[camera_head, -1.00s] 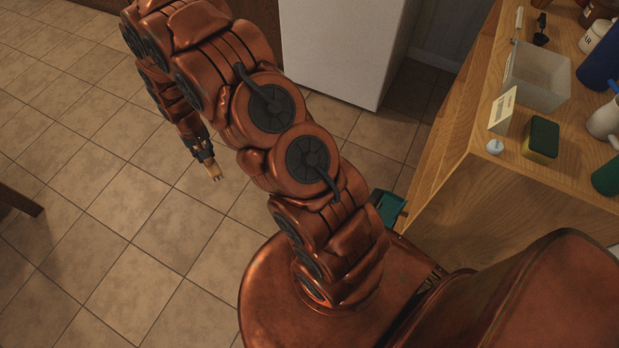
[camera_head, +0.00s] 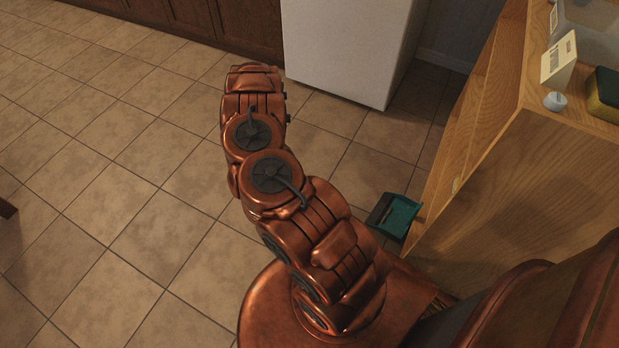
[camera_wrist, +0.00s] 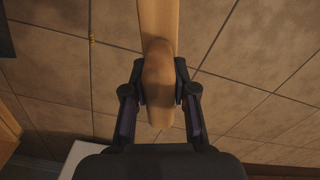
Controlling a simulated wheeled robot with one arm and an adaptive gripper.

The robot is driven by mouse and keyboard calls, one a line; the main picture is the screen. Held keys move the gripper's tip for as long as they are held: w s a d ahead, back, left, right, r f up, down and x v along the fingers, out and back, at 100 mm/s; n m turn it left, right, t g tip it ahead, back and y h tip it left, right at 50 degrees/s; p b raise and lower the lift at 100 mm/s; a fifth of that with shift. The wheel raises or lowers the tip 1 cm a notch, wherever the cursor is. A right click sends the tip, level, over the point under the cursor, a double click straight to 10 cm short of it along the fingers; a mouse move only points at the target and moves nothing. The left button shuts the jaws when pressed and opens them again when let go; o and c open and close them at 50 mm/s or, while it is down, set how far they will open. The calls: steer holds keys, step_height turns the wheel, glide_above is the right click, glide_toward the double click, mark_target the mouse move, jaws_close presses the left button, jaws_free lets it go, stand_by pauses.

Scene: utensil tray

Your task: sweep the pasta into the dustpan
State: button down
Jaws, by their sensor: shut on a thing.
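My gripper (camera_wrist: 157,82) is shut on a light wooden handle (camera_wrist: 158,25), seen in the wrist view. The handle runs out of the top of that view, and its far end is hidden. The teal dustpan (camera_head: 402,214) lies on the floor beside the wooden cabinet in the head view. In that view my gripper and the handle are hidden behind my arm.
The wooden cabinet (camera_head: 540,190) stands at the right, with a sponge (camera_head: 606,92) and a small card (camera_head: 559,58) on top. A white appliance (camera_head: 345,45) stands at the back. The tiled floor (camera_head: 130,210) at the left is open.

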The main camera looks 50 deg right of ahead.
steer(key=s+d+f+m+b, duration=0.3)
steer(key=s+d+f+b, duration=0.4)
steer(key=d+f, duration=0.6)
steer(key=f+b, duration=0.1)
steer(key=s+f+b, duration=0.1)
steer(key=f+b, duration=0.2)
steer(key=f, duration=0.1)
steer(key=shift+s+d+f+b, duration=0.1)
steer(key=shift+s+d+b, duration=0.05)
steer(key=shift+d+b, duration=0.15)
steer(key=shift+f, duration=0.3)
steer(key=shift+r, duration=0.15)
stand_by(0.4)
steer(key=shift+s+d+p, duration=0.2)
steer(key=shift+s+d, duration=0.3)
steer(key=shift+s, duration=0.85)
steer(key=shift+s+d+p, duration=0.15)
steer(key=shift+s+d, duration=0.3)
steer(key=shift+s, duration=0.85)
steer(key=shift+s+d+p, duration=0.2)
steer(key=shift+s+d, duration=0.3)
steer(key=shift+s, duration=0.85)
steer(key=shift+s+d, duration=1)
steer(key=shift+s, duration=1.5)
steer(key=shift+s+d, duration=1.05)
steer(key=shift+s, duration=1.5)
steer(key=shift+s+d, duration=1)
steer(key=shift+s, duration=1.5)
